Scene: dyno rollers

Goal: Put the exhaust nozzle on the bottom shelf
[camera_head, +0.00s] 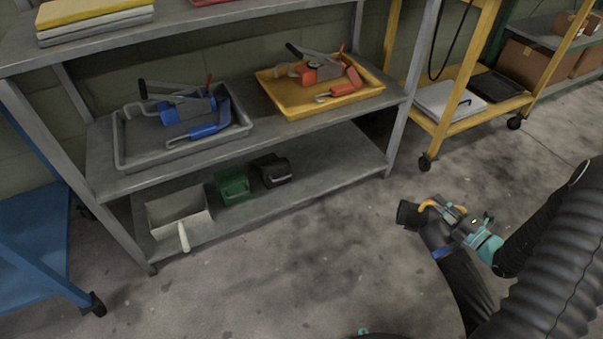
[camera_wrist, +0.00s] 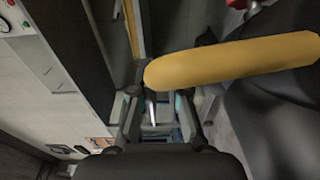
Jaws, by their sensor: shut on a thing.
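The exhaust nozzle (camera_head: 409,213) is a black piece with an orange handle, low over the floor at the right in the head view. A dark hose hangs from it. My gripper (camera_head: 443,208) is shut on it at the handle. In the wrist view the orange handle (camera_wrist: 235,60) crosses in front of the fingers of my gripper (camera_wrist: 160,105), with dark hose at the right. The exact contact is hard to see. The bottom shelf (camera_head: 325,162) of the grey rack is to the left of the gripper, clearly apart from the nozzle.
The bottom shelf holds a beige bin (camera_head: 179,215), a green box (camera_head: 232,186) and a black box (camera_head: 272,170); its right part is bare. Above are a grey tray (camera_head: 125,150) and a yellow tray (camera_head: 300,105) with tools. A yellow cart (camera_head: 440,130) stands right of the rack.

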